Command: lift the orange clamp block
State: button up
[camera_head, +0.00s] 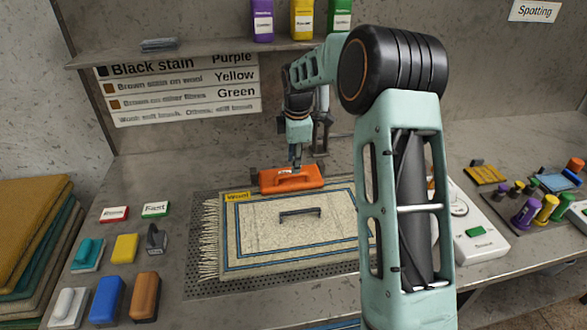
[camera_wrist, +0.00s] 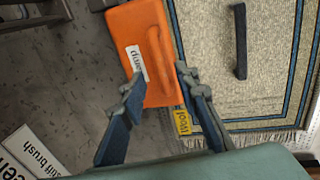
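The orange clamp block (camera_head: 291,180) lies across the far edge of the rug (camera_head: 335,240), with a raised handle along its top. In the wrist view the block (camera_wrist: 125,22) has a white label and a long handle (camera_wrist: 154,50). My gripper (camera_head: 296,164) points down just over the block in the head view. In the wrist view my gripper (camera_wrist: 160,80) has its two blue-grey fingers apart, with part of the orange block showing between them. It does not appear shut on the block. Whether the fingertips touch it cannot be told.
A dark handle (camera_head: 300,212) lies on the rug. A yellow tag (camera_head: 237,197) is at the rug's corner. Coloured brushes and blocks (camera_head: 107,300) stand at the left. A white device (camera_head: 480,246) and bottles (camera_head: 546,208) stand at the right. A shelf (camera_head: 200,52) hangs behind.

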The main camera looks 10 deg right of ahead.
aim_at(290, 175)
jog(key=shift+x, duration=2.2)
jog(key=shift+c, duration=0.3)
grip_shut()
